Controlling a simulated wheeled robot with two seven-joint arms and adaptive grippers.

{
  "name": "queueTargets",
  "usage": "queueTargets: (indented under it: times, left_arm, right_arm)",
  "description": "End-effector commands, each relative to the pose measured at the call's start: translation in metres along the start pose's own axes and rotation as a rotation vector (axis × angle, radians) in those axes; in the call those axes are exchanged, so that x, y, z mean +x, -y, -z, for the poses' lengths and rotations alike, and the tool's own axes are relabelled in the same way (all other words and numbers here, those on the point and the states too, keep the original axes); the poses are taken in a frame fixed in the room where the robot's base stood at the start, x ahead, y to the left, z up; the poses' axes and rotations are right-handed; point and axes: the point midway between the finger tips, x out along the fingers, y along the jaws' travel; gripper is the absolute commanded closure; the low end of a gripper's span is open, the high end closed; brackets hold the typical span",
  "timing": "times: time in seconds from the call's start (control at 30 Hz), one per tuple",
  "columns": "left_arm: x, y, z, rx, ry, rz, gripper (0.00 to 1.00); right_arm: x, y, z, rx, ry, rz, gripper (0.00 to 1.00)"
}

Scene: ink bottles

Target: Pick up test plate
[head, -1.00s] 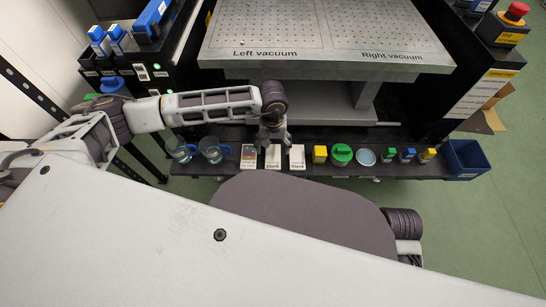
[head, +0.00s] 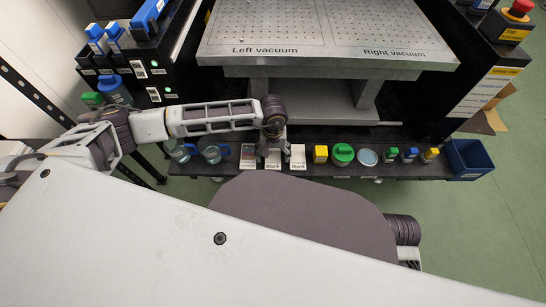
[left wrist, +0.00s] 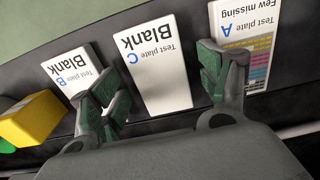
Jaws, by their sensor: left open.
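Three white test plates stand in a row on the black shelf (head: 225,171). Test plate C "Blank" (left wrist: 157,75) is in the middle; it also shows in the head view (head: 273,162). Test plate A "Few missing" (left wrist: 255,38), with coloured rows, is at the left in the head view (head: 247,157). Test plate B "Blank" (left wrist: 72,72) is at the right in the head view (head: 298,158). My left gripper (left wrist: 160,82) is open, its green-padded fingers on either side of test plate C. Whether they touch it cannot be told. My right gripper is not in view.
A yellow box (head: 320,154), a green-lidded jar (head: 342,154), a round dish (head: 368,157) and small bottles stand right. The vacuum table (head: 330,62) overhangs behind; a blue bin (head: 470,159) is far right.

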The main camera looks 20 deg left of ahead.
Motion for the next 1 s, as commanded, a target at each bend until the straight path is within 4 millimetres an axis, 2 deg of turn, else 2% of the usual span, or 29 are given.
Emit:
queueTargets:
  times: [0.23, 0.63, 1.0]
  left_arm:
    - [-0.0003, -0.0002, 0.0000, 0.000, 0.000, 0.000, 0.24]
    - [-0.0005, -0.0002, 0.0002, 0.000, 0.000, -0.001, 0.74]
    - [-0.0058, -0.0003, 0.0007, 0.000, -0.001, -0.001, 0.74]
  right_arm:
    - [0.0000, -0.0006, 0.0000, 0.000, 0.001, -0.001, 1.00]
    - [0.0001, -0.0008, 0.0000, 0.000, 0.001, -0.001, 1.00]
    - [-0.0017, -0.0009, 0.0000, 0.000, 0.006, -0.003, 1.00]
